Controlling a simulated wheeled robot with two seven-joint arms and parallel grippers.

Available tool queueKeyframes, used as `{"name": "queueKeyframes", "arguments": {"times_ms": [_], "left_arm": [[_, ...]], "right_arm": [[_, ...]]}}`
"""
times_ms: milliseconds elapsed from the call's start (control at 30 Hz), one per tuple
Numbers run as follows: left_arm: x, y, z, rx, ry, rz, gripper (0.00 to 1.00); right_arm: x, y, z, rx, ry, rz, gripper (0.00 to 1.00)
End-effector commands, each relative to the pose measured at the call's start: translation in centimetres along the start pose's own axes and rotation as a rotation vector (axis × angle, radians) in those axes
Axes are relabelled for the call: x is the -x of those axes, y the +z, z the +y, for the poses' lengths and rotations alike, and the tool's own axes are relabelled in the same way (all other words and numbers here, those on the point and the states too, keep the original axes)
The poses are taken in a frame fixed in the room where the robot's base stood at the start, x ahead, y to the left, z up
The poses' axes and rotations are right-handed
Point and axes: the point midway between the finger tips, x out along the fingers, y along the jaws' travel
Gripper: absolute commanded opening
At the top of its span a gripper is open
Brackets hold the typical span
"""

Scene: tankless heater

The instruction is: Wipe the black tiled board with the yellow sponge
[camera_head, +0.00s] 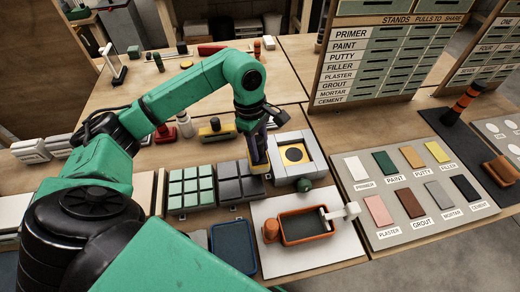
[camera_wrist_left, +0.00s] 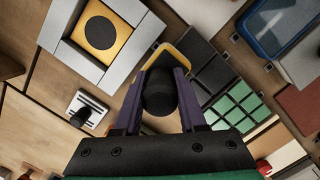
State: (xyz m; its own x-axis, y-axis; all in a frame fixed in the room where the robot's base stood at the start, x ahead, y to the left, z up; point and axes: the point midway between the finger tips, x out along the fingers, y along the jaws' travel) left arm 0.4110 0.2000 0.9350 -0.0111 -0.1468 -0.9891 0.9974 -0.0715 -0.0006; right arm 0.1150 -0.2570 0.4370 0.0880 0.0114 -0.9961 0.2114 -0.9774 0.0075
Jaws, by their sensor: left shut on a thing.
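The black tiled board (camera_head: 236,186) lies on the table, right of the green tiled board (camera_head: 190,190). My left gripper (camera_head: 258,152) is over the black board's right edge, shut on the dark knob of the yellow sponge. A little of the yellow sponge (camera_head: 259,170) shows under the fingers. In the left wrist view, my gripper's purple fingers (camera_wrist_left: 158,92) stand either side of the round black knob, and the yellow-edged sponge (camera_wrist_left: 168,53) lies beyond it, beside the black tiles (camera_wrist_left: 205,66). I cannot tell whether the sponge touches the tiles. My right gripper is not in view.
A grey frame with a yellow panel and black disc (camera_head: 293,154) stands right of the black board. An orange-rimmed tray (camera_head: 305,227) and a blue-rimmed tray (camera_head: 233,249) lie nearer. Another yellow block with a dark knob (camera_head: 217,134) stands behind. A labelled sample board (camera_head: 415,198) lies right.

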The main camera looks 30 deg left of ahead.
Motion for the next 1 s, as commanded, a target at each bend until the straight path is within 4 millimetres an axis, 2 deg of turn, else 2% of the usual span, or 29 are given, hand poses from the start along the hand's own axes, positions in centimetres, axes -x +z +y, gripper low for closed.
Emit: {"name": "queueKeyframes", "arguments": {"times_ms": [33, 600, 1000], "left_arm": [[0.7, 0.1, -0.1, 0.001, -0.003, 0.001, 0.0], [5.5, 0.5, -0.6, 0.017, -0.001, 0.002, 0.0], [5.7, 0.5, -0.6, 0.018, -0.001, 0.001, 0.0]], "right_arm": [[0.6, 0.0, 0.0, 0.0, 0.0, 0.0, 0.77], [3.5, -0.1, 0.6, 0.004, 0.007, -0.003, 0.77], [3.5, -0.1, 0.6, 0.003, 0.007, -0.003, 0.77]]}}
